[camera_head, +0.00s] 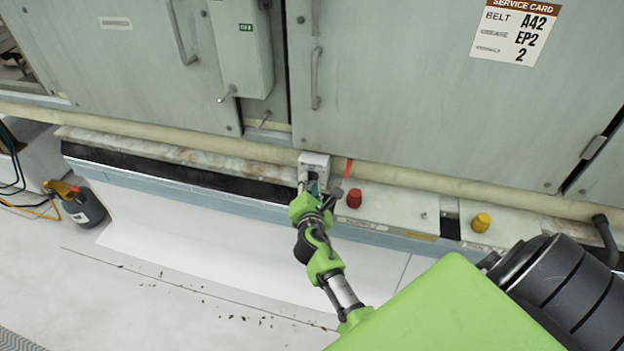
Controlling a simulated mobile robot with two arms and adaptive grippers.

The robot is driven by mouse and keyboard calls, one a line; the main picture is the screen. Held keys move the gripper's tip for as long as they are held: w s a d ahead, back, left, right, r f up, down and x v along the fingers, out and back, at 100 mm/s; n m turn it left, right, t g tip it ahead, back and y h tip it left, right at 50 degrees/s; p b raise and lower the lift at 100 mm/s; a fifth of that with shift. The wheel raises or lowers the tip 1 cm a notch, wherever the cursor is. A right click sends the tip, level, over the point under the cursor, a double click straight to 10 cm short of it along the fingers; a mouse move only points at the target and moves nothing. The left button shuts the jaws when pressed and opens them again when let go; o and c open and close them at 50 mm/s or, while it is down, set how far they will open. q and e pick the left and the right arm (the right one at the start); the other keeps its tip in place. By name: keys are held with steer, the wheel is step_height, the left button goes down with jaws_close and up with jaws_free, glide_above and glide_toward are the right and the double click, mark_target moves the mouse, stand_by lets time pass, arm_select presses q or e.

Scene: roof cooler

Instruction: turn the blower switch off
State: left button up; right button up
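A small white box (314,160) with a dark lower front sits on the ledge below the cabinet doors. It looks like the blower switch, but I cannot read any label on it. My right gripper (317,185) is right in front of this box, pointing at it. Its fingers look spread apart, one to the left and one to the right of the box's dark lower part. The gripper covers some of the box's front, so I cannot tell the switch's position or whether the fingers touch it. My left gripper is not in view.
A red knob (354,198) stands close to the right of the gripper, and a yellow knob (481,222) is farther right. A grey box (241,45) with a lever hangs on the cabinet (400,90) above. A dark jug (85,208) stands at the left.

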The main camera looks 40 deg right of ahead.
steer(key=shift+a+r, duration=0.1)
jaws_close()
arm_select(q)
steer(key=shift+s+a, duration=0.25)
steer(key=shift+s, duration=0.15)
